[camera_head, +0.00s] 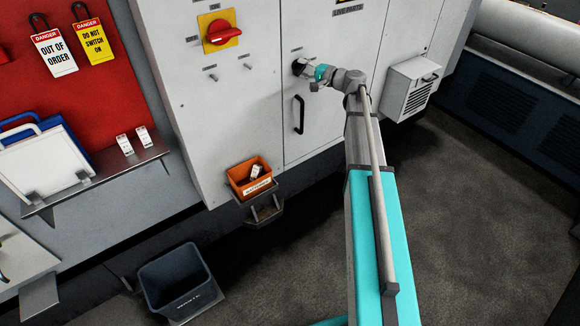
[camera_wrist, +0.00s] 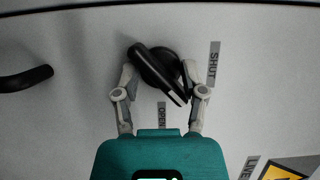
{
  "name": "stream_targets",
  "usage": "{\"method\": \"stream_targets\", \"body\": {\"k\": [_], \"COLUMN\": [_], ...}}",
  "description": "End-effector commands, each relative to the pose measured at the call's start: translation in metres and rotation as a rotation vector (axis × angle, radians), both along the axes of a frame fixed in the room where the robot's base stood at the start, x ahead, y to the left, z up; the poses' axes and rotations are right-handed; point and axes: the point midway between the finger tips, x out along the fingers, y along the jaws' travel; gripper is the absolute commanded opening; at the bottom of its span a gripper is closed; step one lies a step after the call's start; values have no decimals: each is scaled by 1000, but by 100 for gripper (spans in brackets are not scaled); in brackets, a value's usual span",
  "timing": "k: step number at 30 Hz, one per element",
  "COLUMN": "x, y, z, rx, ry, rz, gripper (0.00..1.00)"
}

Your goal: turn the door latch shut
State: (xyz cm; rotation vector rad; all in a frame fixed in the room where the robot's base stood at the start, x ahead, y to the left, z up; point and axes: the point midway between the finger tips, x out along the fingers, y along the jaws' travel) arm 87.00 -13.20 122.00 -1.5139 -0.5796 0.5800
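The door latch (camera_wrist: 158,72) is a black round knob with a bar-shaped lever across it, on the light grey cabinet door (camera_head: 318,105). In the wrist view the lever slants from upper left to lower right. Its lower right end lies between the OPEN label (camera_wrist: 162,115) below and the SHUT label (camera_wrist: 213,63) at right. My gripper (camera_wrist: 160,68) has its fingers apart, one on each side of the latch. I cannot tell whether either finger touches it. In the head view my gripper (camera_head: 304,74) is at the door and largely covers the latch.
A black door handle (camera_head: 299,115) sits below the latch; it also shows in the wrist view (camera_wrist: 25,78). A red rotary switch (camera_head: 222,32) is to the left. An orange bin (camera_head: 250,178) hangs lower left, and a vented box (camera_head: 410,88) juts out at right.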

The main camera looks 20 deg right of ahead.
Motion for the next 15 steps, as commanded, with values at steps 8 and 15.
{"method": "stream_targets", "body": {"k": [8, 15], "x": [-28, -53], "y": [-24, -47], "z": [0, 0], "rx": [23, 21], "ry": [9, 8], "rz": [-2, -4], "gripper": [53, 53]}}
